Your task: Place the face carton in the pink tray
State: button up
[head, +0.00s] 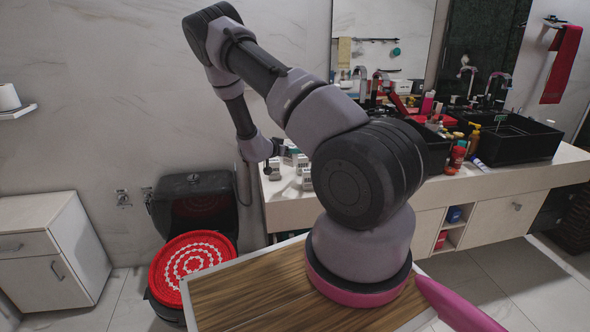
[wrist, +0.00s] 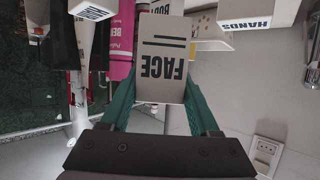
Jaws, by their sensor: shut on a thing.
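The face carton (wrist: 162,62) is a pale box with dark FACE lettering, upside down in the wrist view. My gripper (wrist: 160,92) is shut on it, with a green finger on each side. In the head view my gripper (head: 279,150) is small and partly hidden, above the left end of the counter; I cannot make out the held carton clearly there. I cannot pick out the pink tray in either view.
Small pale cartons (head: 304,178) stand on the counter's (head: 290,213) left end. A hands carton (wrist: 246,14) and a pink bottle (wrist: 122,42) show in the wrist view. Black sinks (head: 515,140), taps and several bottles crowd the counter to the right.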

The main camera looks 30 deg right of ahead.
notch_tip(320, 180, down, 9)
jog(key=shift+r, duration=0.15)
dwell(0.4)
jog(key=o, duration=1.4)
jog(key=shift+o, duration=0.2)
